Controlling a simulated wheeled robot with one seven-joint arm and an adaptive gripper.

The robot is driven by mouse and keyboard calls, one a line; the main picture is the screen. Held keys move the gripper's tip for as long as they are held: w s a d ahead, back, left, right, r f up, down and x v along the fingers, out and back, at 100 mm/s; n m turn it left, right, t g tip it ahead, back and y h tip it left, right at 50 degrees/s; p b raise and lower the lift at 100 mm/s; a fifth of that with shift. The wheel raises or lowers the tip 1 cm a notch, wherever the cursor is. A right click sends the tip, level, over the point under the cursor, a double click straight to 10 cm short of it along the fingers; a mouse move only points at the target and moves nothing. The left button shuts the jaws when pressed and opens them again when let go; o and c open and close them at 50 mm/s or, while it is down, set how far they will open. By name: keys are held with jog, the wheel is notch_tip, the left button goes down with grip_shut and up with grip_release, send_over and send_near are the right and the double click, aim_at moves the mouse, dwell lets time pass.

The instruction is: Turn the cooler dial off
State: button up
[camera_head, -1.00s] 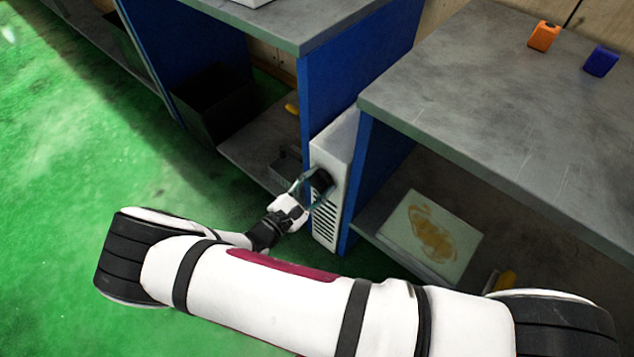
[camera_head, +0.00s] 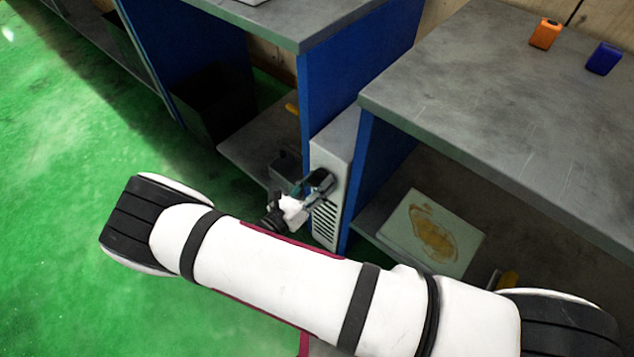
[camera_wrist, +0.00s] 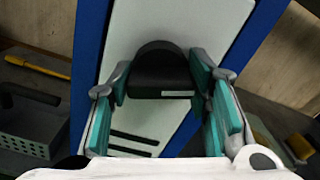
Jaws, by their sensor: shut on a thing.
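The cooler (camera_head: 338,150) is a narrow white box with dark vent slots, standing between two blue bench panels. Its black dial (camera_head: 321,181) is on the front face above the slots. In the wrist view the dial (camera_wrist: 160,68) shows a rounded top and a straight bar with a short pale mark on its right part. My gripper (camera_head: 310,189) is at the cooler's front, shut on the dial. In the wrist view my gripper (camera_wrist: 161,80) has one teal-padded finger on each side of the dial. The exact contact at the fingertips is partly hidden.
Grey benches (camera_head: 480,110) stand on both sides of the cooler. An orange item (camera_head: 545,34) and a blue item (camera_head: 603,58) lie on the right bench. A stained panel (camera_head: 432,236) is on its lower shelf. A grey perforated box (camera_wrist: 30,125) is at left. Green floor (camera_head: 70,200) is open.

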jog(key=n, duration=0.7)
jog(key=shift+s+f+b, duration=0.15)
jog(key=shift+b, duration=0.2)
jog(key=n, duration=0.6)
jog(key=shift+n+b, duration=0.3)
jog(key=shift+n, duration=0.1)
jog(key=o, duration=1.1)
jog(key=shift+o, duration=0.2)
jog(key=shift+a, duration=0.1)
jog(key=v, duration=1.1)
jog(key=shift+s+a, duration=0.25)
jog(key=shift+s, duration=0.1)
jog(key=shift+s, duration=0.1)
